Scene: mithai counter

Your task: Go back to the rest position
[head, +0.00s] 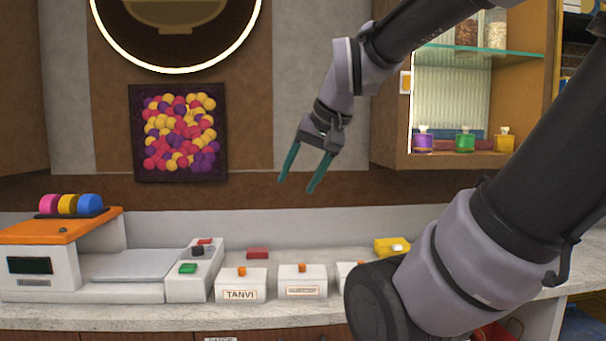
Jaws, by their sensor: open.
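My gripper (301,185) hangs in the air above the counter (170,318), with its two teal fingers apart and nothing between them. The fingers point down and slightly left. Below it on the counter stand white boxes with orange knobs: one labelled TANVI (240,287), a second with a label (302,285), and a third (344,272) partly hidden behind my arm. The gripper touches none of them.
A scale-like machine (40,262) with an orange top stands at the left, beside a unit with green, black and red blocks (190,272). A red block (258,253) and yellow block (392,246) lie farther back. A shelf cabinet (470,160) with bottles is at the right.

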